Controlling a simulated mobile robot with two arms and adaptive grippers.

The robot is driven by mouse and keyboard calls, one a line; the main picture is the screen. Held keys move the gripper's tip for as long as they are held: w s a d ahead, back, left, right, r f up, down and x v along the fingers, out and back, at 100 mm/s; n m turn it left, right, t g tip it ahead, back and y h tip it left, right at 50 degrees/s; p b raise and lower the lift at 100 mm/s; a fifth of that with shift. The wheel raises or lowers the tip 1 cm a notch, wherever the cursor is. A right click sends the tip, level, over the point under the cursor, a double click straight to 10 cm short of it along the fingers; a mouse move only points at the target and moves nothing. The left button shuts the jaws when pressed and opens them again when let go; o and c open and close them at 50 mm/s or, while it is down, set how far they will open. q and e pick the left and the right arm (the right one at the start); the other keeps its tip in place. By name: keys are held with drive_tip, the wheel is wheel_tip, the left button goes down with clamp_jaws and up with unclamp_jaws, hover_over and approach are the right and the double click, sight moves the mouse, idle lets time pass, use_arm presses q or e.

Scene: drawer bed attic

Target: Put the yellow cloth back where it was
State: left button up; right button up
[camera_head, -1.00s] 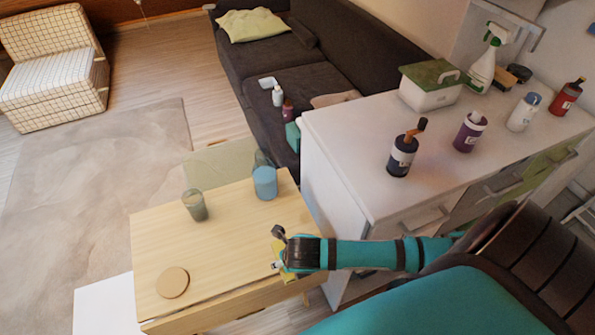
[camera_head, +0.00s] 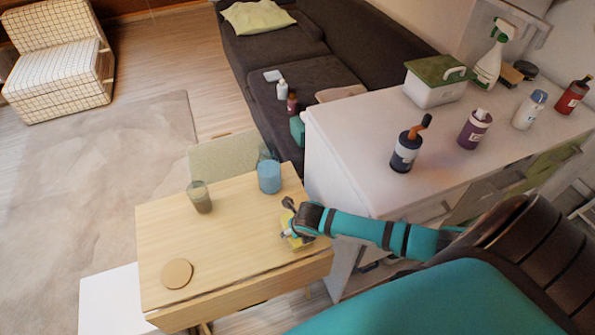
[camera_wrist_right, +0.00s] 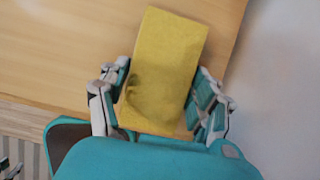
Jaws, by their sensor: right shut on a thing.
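The yellow cloth (camera_wrist_right: 165,65) is a flat rectangle in the right wrist view, lying between the two fingers of my right gripper (camera_wrist_right: 160,105). My right gripper is shut on it, over the wooden table near its edge. In the head view, the right gripper (camera_head: 292,222) is at the right side of the wooden table (camera_head: 225,240), and part of the yellow cloth (camera_head: 297,242) shows beside it. I cannot tell whether the cloth touches the tabletop. My left gripper is not in view.
A blue cup (camera_head: 269,177), a clear glass (camera_head: 199,197) and a round wooden disc (camera_head: 177,274) stand on the table. The white cabinet (camera_head: 350,150) at the right holds several bottles and a green-lidded box (camera_head: 435,82). The table's middle is clear.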

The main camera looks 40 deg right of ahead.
drive_tip(key=shift+f, duration=0.15)
drive_tip(key=o, duration=1.1)
drive_tip(key=shift+o, duration=0.2)
drive_tip(key=p+v, duration=0.1)
drive_tip(key=v, duration=1.1)
drive_tip(key=shift+s, duration=0.1)
